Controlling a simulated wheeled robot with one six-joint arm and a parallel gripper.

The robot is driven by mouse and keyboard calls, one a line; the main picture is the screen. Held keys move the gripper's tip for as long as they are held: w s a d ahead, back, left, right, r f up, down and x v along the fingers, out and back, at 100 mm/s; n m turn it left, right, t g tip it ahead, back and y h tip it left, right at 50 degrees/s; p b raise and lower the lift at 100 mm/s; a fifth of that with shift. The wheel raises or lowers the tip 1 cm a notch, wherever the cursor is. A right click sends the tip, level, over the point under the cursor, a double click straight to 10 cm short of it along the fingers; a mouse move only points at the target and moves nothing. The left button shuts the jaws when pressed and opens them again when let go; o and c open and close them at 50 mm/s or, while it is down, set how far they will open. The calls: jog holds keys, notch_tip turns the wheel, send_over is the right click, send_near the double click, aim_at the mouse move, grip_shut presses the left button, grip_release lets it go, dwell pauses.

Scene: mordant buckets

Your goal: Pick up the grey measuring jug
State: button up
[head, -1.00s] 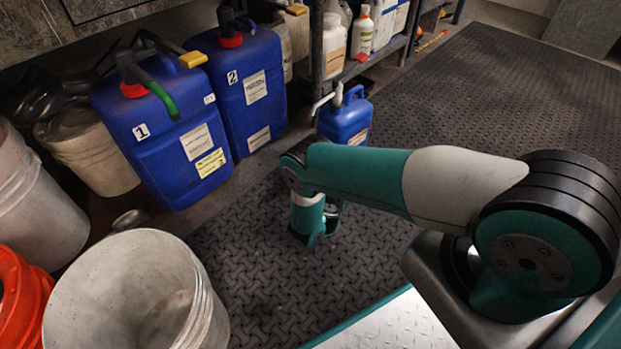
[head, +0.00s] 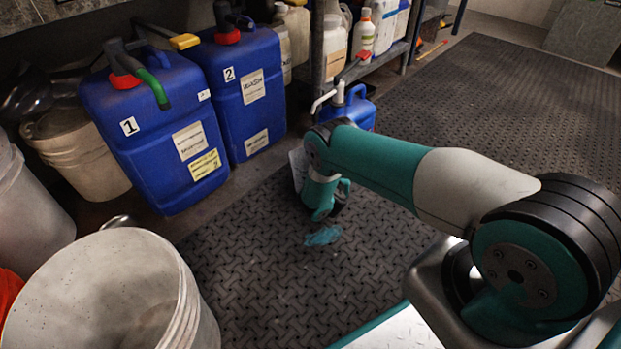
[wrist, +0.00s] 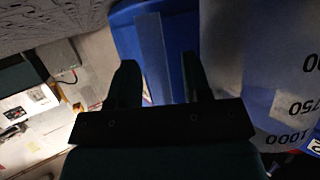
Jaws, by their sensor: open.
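The grey measuring jug (wrist: 265,75) fills the right of the wrist view, close beside my gripper, with its printed numbers upside down. My gripper (wrist: 159,60) is open, with one dark finger on each side of a narrow pale grey strip (wrist: 152,55). The strip may be the jug's handle; I cannot tell whether the fingers touch it. In the head view, a pale grey piece (head: 297,168), probably the jug, shows just left of my gripper (head: 325,212), mostly hidden by my arm.
A white bucket (head: 100,290) stands at front left. Large blue canisters (head: 155,130) and a small blue canister (head: 358,112) stand beyond. The mat is open to the right.

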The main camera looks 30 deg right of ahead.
jog(key=shift+c, duration=0.2)
grip_shut()
jog(key=shift+r, duration=0.25)
